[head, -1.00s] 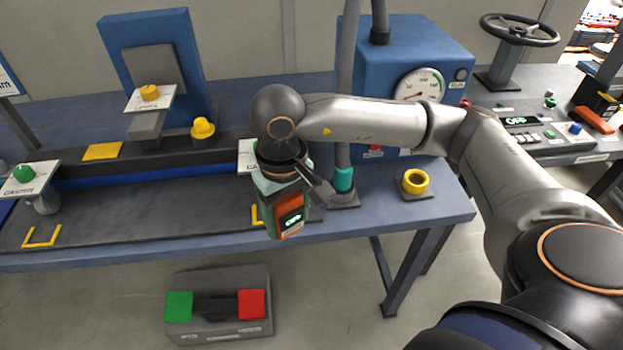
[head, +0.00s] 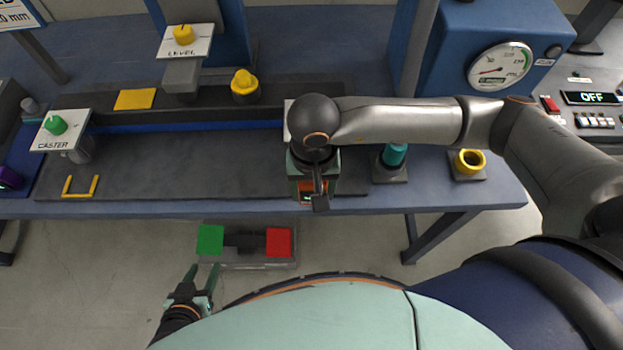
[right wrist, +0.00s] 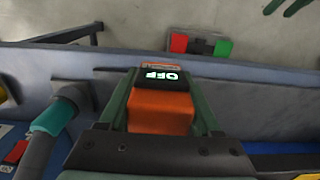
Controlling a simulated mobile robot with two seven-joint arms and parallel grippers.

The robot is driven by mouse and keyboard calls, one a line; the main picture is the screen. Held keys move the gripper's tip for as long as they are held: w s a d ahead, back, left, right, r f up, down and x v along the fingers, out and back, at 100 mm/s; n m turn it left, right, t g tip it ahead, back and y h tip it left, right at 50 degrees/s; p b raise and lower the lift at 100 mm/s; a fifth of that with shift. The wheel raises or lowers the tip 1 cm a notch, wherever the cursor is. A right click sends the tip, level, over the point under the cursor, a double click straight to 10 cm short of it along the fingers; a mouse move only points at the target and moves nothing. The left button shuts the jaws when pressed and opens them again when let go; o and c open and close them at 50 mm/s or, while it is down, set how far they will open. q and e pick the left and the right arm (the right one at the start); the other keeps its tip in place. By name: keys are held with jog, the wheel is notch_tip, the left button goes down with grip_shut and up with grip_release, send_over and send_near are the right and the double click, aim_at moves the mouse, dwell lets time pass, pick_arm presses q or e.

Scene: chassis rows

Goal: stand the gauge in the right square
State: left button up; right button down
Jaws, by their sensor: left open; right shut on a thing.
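The gauge is an orange block (head: 312,186) with a lit display reading OFF. My right gripper (head: 312,192) is shut on it over the bench's front edge, and my arm partly covers it. In the right wrist view the gauge (right wrist: 160,107) sits between both fingers of the right gripper (right wrist: 163,92). A yellow-outlined square (head: 80,194) lies empty at the bench's front left. The right square is not seen; it may be hidden behind my gripper and the gauge. My left gripper (head: 202,275) is open and empty, low in front of the bench.
A teal-topped post (head: 394,156) and a yellow ring (head: 470,161) stand right of the gauge. A green CASTER knob (head: 54,124) is at left. A pedal box (head: 245,262) with green and red pads lies on the floor. The dark bench strip (head: 190,172) between is clear.

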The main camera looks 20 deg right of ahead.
jog(key=f, duration=0.1)
jog(key=w+f+b, duration=0.1)
jog(key=f+b, duration=0.1)
jog(key=f, duration=0.1)
jog(key=shift+w+d, duration=0.25)
jog(key=w, duration=0.1)
jog(key=w+b, duration=0.1)
jog(key=w+d, duration=0.1)
jog(key=shift+w+r+b, duration=0.1)
jog(key=shift+r+b, duration=0.15)
jog(key=shift+b, duration=0.15)
jog(key=shift+w+d+b, duration=0.1)
jog(key=shift+w+b, duration=0.2)
jog(key=shift+w, duration=0.25)
jog(key=shift+w+r, duration=0.2)
jog(key=shift+f, duration=0.1)
jog(key=shift+b, duration=0.45)
